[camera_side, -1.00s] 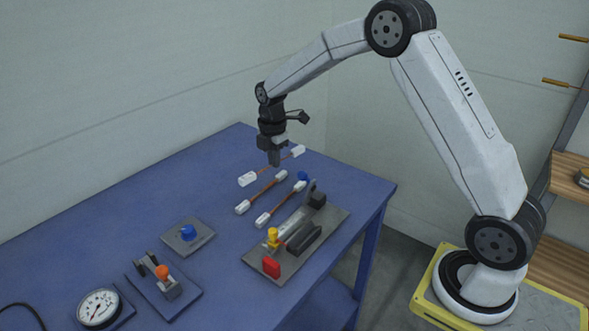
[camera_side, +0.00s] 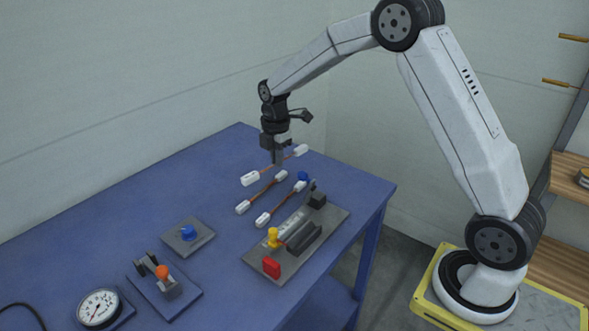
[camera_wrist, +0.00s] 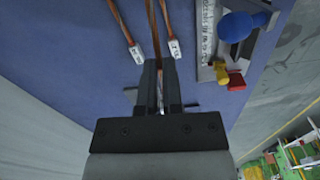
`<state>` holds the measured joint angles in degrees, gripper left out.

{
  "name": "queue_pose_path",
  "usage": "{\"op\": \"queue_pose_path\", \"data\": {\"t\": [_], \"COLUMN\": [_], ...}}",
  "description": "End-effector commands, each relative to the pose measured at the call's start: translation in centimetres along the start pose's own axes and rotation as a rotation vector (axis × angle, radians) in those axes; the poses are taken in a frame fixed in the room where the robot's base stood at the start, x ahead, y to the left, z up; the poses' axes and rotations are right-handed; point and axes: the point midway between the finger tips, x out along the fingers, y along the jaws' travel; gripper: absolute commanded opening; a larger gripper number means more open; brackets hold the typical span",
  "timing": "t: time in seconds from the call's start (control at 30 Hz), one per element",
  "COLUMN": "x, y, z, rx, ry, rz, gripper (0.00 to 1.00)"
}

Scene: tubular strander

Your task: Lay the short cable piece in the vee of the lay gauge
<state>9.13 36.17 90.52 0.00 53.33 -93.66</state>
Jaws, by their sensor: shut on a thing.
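My gripper (camera_side: 278,159) is shut on a thin copper-coloured cable piece with white end tags (camera_side: 250,179). It holds the piece near its middle, apparently a little above the blue table. In the wrist view the copper strand (camera_wrist: 154,30) runs up from between the fingers (camera_wrist: 158,85); its tags cannot be made out there. The lay gauge (camera_side: 258,257) is a grey plate with a pale ruled strip, dark blocks, and yellow, red and blue parts. It lies to the lower right of my gripper. A long dark block (camera_side: 304,240) on it looks grooved; the vee is not clear.
The table's far left is clear.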

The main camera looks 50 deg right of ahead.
Motion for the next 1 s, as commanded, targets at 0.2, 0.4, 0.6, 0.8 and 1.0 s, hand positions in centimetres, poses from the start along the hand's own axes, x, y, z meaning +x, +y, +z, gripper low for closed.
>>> {"op": "queue_pose_path", "data": {"t": [0.2, 0.4, 0.6, 0.8, 1.0], "x": [-2.4, -5.2, -5.1, -5.3, -5.3], "y": [0.1, 0.0, -1.9, -4.5, -8.3], "z": [0.0, 0.0, -0.9, -1.9, -3.1], "rx": [0.000, 0.000, -0.014, -0.033, -0.057], "ry": [0.000, 0.000, 0.000, 0.000, 0.000], "rz": [0.005, 0.005, 0.000, 0.001, 0.002], "gripper": [0.00, 0.00, 0.00, 0.00, 0.00]}}
